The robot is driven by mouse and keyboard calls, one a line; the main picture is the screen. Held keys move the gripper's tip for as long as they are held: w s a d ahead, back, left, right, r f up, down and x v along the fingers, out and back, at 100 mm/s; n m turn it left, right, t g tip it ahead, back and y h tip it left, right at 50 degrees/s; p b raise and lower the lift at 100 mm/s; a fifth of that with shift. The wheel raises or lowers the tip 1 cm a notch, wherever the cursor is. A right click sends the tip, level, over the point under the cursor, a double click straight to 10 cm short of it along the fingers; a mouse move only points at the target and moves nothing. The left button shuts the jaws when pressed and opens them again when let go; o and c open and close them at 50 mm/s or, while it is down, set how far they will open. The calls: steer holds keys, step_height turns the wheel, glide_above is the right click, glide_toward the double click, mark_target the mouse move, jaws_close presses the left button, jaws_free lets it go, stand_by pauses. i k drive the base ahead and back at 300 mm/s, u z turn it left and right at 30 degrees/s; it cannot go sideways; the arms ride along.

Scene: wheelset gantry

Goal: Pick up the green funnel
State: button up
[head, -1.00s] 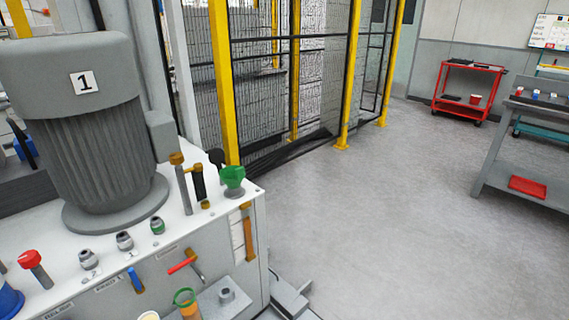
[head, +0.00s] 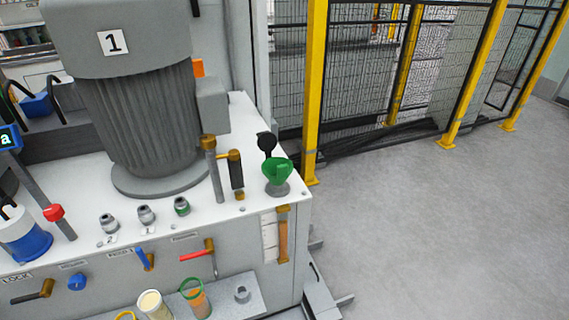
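The green funnel (head: 278,170) stands at the right end of the white machine top (head: 160,215), near its right edge. Its wide mouth faces up, and a grey collar or base shows under it. A black round knob (head: 266,142) is just behind it and partly hidden by it. A brass and black fitting (head: 234,172) stands close to its left. My gripper is not in view.
A large grey motor marked 1 (head: 135,110) stands left of the funnel. Small fittings (head: 146,215) line the top's front edge. Below, a ledge holds containers (head: 155,305). Yellow-posted mesh fencing (head: 315,90) stands behind. Grey floor (head: 430,230) at the right is clear.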

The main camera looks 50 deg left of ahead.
mark_target(278, 173)
steer(key=u, duration=0.45)
steer(key=i, duration=0.85)
steer(key=u, duration=0.95)
steer(key=i, duration=0.35)
steer(key=u, duration=0.3)
